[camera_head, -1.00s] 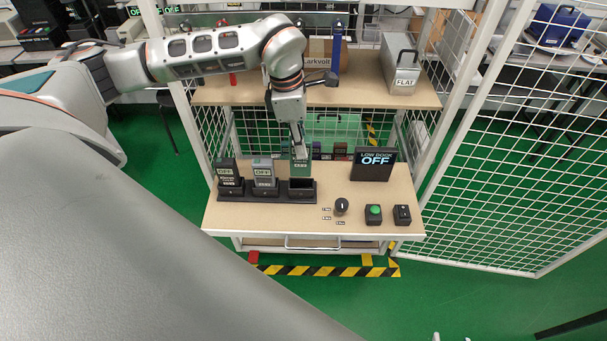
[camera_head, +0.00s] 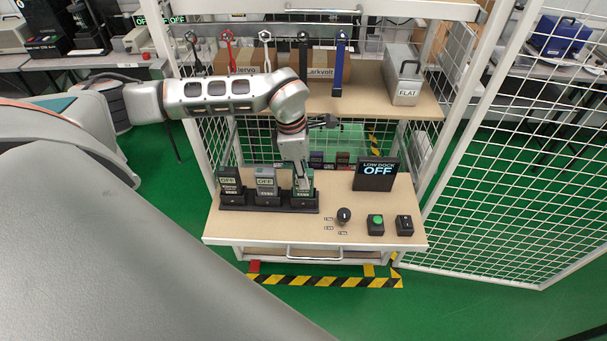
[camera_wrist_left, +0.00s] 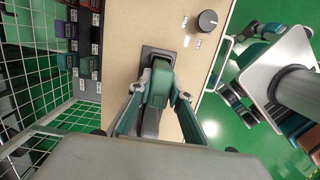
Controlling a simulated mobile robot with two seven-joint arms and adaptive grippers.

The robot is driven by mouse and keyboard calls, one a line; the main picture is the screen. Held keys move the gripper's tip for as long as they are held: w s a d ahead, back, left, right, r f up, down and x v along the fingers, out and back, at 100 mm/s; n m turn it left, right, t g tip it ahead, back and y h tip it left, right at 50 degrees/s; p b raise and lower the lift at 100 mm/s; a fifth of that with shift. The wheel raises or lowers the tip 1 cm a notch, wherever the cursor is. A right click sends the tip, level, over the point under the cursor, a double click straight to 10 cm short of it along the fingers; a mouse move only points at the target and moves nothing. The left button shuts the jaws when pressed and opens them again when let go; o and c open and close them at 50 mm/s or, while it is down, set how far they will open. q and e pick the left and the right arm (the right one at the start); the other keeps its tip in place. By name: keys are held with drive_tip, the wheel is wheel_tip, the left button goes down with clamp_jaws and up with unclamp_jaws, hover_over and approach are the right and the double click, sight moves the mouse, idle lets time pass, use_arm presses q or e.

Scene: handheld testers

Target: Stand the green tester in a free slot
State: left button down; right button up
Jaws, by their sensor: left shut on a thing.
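The green tester (camera_head: 304,189) is upright at the right-hand slot of the black dock (camera_head: 238,208) on the low table. Its lower end appears to be in the slot; whether it is fully seated I cannot tell. My left gripper (camera_head: 302,183) reaches down from above and is shut on it, hiding part of it. In the left wrist view the green tester (camera_wrist_left: 159,84) sits between the fingers of the left gripper (camera_wrist_left: 160,96), over the dock (camera_wrist_left: 151,51). A black tester (camera_head: 230,186) and a grey tester (camera_head: 266,183) stand in the other two slots.
A LOW DOCK OFF sign (camera_head: 376,174) stands right of the dock. A black knob (camera_head: 344,215), a green button (camera_head: 376,222) and a switch box (camera_head: 404,225) are near the front edge. A shelf (camera_head: 360,101) with a grey FLAT case (camera_head: 403,76) is behind.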

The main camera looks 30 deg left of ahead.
use_arm(q)
drive_tip(key=c, duration=1.8)
unclamp_jaws()
drive_tip(key=shift+c, duration=0.2)
drive_tip(key=shift+r, duration=0.5)
wheel_tip(320, 180, up, 11)
drive_tip(key=s+a, duration=0.1)
drive_tip(key=shift+a, duration=0.25)
drive_tip(key=shift+s, duration=0.1)
